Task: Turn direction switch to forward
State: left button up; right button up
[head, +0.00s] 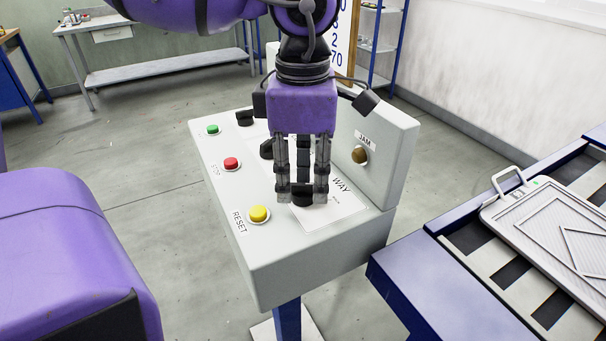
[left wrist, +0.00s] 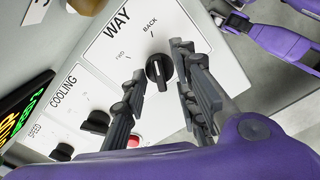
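The direction switch is a black rotary knob (left wrist: 159,72) on a white plate (left wrist: 108,45) marked WAY, with FWD and BACK marks. In the left wrist view its pale line points toward the BACK mark. My left gripper (head: 302,190) points down over this knob, which also shows between its fingertips in the head view (head: 302,199). In the left wrist view the two fingers (left wrist: 163,92) are apart, one on each side of the knob. I cannot tell whether they touch it. A purple and grey part at that view's top right may be my right gripper.
The grey console carries yellow RESET (head: 259,214), red (head: 231,163) and green (head: 212,129) buttons, plus a brownish JAM lamp (head: 359,155) on its raised side. COOLING (left wrist: 95,122) and SPEED (left wrist: 62,152) knobs sit beside the WAY plate. A conveyor with a grey tray (head: 545,210) stands right.

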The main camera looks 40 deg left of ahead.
pick_arm(q)
grip_shut()
pick_arm(e)
jog(key=shift+s+f, duration=0.15)
jog(key=shift+s, duration=0.15)
jog(key=shift+f, duration=0.1)
